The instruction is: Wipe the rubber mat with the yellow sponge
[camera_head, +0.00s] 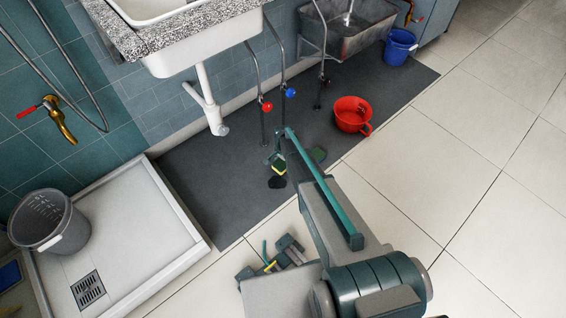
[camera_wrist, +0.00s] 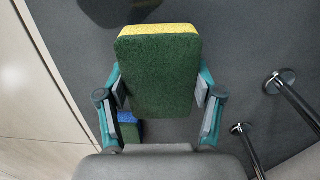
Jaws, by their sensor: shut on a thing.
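The rubber mat (camera_head: 225,175) is a dark grey sheet on the floor under the sinks; it also fills most of the wrist view (camera_wrist: 240,45). My gripper (camera_head: 276,158) is over the mat, shut on the yellow sponge (camera_head: 279,168). In the wrist view the sponge (camera_wrist: 158,75) sits between both finger pads, its dark green face toward the camera and a yellow edge at the top. It appears to be above the mat; the exact gap is unclear. A dark patch (camera_head: 277,182) lies on the mat just below it, with dark patches (camera_wrist: 105,10) at the wrist view's top.
A blue-and-green sponge (camera_wrist: 130,130) lies on the mat, partly hidden by my gripper; it appears as a dark green piece (camera_head: 319,154) in the head view. Metal pipes (camera_wrist: 298,103) stand close by. A red basin (camera_head: 352,115) is to the right, a blue bucket (camera_head: 399,47) beyond.

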